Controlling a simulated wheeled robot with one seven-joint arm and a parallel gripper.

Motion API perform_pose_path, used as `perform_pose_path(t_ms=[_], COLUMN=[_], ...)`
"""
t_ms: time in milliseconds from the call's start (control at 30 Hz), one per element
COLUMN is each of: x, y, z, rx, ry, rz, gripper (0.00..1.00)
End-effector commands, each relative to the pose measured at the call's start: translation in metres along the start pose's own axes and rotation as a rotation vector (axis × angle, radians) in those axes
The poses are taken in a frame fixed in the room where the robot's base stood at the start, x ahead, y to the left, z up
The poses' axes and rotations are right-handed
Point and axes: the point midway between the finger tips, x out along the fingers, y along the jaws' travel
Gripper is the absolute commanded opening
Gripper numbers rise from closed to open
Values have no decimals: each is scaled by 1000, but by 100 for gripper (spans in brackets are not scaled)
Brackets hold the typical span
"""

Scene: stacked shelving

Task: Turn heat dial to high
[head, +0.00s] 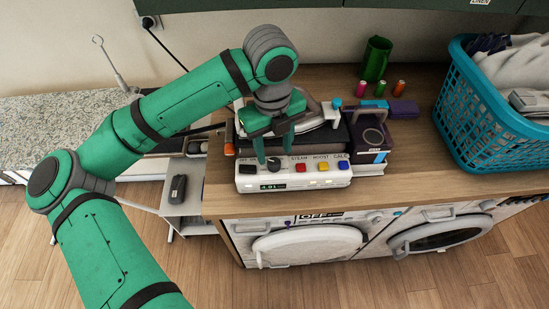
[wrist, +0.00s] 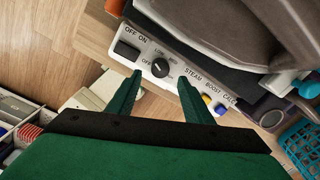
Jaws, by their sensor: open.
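The heat dial (wrist: 160,67) is a dark round knob with a light pointer mark on the white front panel of the steam iron station (head: 290,183). In the wrist view the dial sits between the tips of my gripper (wrist: 159,90), slightly beyond them. The fingers are apart and hold nothing. In the head view my gripper (head: 274,160) points down at the panel, and the dial (head: 273,163) is partly hidden by the fingers. I cannot tell whether a finger touches the dial. A dark on/off switch (wrist: 126,50) is left of the dial.
Red, yellow and blue buttons (head: 322,167) line the panel right of the dial. The iron (head: 318,118) rests on top of the station.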

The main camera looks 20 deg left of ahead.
Motion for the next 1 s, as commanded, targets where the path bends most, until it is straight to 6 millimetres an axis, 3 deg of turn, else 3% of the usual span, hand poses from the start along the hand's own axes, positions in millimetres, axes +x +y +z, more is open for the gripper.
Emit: perform_pose_path(t_ms=[100,300,700,733,900,1000], x=[21,43,50,50,50,50], y=[1,1,0,0,0,0], z=[0,1,0,0,0,0], rx=[-2,-3,0,0,0,0], ry=[3,1,0,0,0,0], rz=[-1,0,0,0,0,0], gripper=[46,46,46,44,5,5])
